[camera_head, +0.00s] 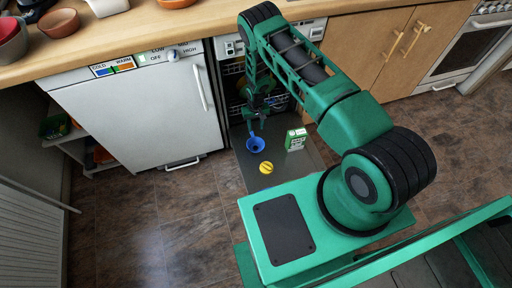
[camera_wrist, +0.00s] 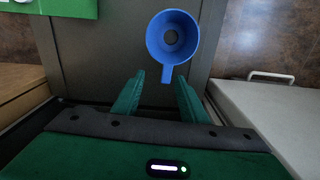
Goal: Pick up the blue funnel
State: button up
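The blue funnel (camera_head: 256,145) is on the dark open door panel (camera_head: 236,160), below my gripper in the head view. In the wrist view the funnel (camera_wrist: 184,53) shows its wide round mouth and centre hole, with its short handle pointing down toward my fingers. My gripper (camera_head: 255,122) is open and empty. In the wrist view the gripper's two green fingertips (camera_wrist: 161,76) stand apart, one on each side of the line of the handle. I cannot tell how far the fingertips are above the funnel.
A yellow round item (camera_head: 266,168) lies just in front of the funnel. A green and white box (camera_head: 295,139) stands to its right. A white appliance (camera_head: 140,115) is to the left. Bowls (camera_head: 59,23) sit on the counter above. The floor at front left is clear.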

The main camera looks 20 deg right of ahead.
aim_at(253, 135)
jog(key=f, duration=0.2)
jog(key=a+f, duration=0.1)
jog(key=f, duration=0.2)
jog(key=shift+w+a+f, duration=0.1)
jog(key=shift+a+f, duration=0.05)
jog(key=shift+f, duration=0.95)
jog(key=shift+a+f, duration=0.15)
jog(key=shift+f, duration=0.9)
grip_shut()
